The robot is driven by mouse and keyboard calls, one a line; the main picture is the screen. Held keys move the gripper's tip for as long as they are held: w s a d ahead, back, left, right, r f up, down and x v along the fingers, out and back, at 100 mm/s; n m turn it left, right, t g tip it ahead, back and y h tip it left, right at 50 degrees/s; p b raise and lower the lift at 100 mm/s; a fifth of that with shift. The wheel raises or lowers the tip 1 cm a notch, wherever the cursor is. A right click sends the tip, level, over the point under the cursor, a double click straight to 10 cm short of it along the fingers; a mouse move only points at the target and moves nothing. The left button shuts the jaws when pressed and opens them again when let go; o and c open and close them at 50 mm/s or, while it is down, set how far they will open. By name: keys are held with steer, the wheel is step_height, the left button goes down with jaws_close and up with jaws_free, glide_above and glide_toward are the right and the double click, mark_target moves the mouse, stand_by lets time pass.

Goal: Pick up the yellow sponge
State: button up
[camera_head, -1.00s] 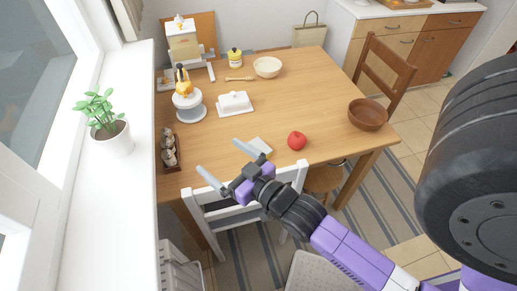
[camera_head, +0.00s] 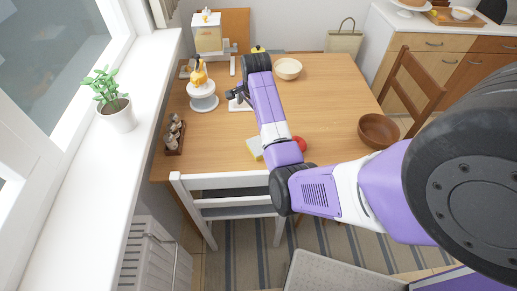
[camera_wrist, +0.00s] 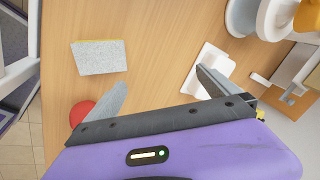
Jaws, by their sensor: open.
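The yellow sponge (camera_head: 254,148) lies on the wooden table near its front edge, partly hidden behind my arm in the head view. In the wrist view the sponge (camera_wrist: 100,58) shows a grey, speckled face with a thin yellow edge. My gripper (camera_head: 234,97) is over the table by the white butter dish, farther back than the sponge. In the wrist view my gripper (camera_wrist: 163,88) has its fingers wide apart with nothing between them. The sponge lies beyond the left finger, apart from it.
A red fruit (camera_head: 299,143) lies right of the sponge. The white butter dish (camera_wrist: 207,68) is by the right finger. A white chair (camera_head: 230,180) is at the front edge.

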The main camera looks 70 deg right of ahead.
mark_target(258, 145)
steer(key=s+a+f+m+y, duration=0.1)
steer(key=a, duration=0.1)
steer(key=s+a+f+g+y, duration=0.1)
steer(key=a, duration=0.1)
steer(key=s+a+f+m+g+y, duration=0.1)
steer(key=s+a, duration=0.1)
steer(key=shift+s+m, duration=0.1)
steer(key=shift+m, duration=0.2)
steer(key=shift+a+f, duration=0.1)
steer(key=shift+a, duration=0.1)
steer(key=shift+s+f+p, duration=0.2)
steer(key=shift+f+p, duration=0.1)
steer(key=shift+f, duration=1.6)
steer(key=shift+s+f+p, duration=0.15)
steer(key=shift+f+p, duration=0.1)
steer(key=shift+f, duration=1.65)
steer(key=c, duration=1.4)
steer(key=shift+r+p, duration=2.7)
steer(key=shift+r, duration=7.35)
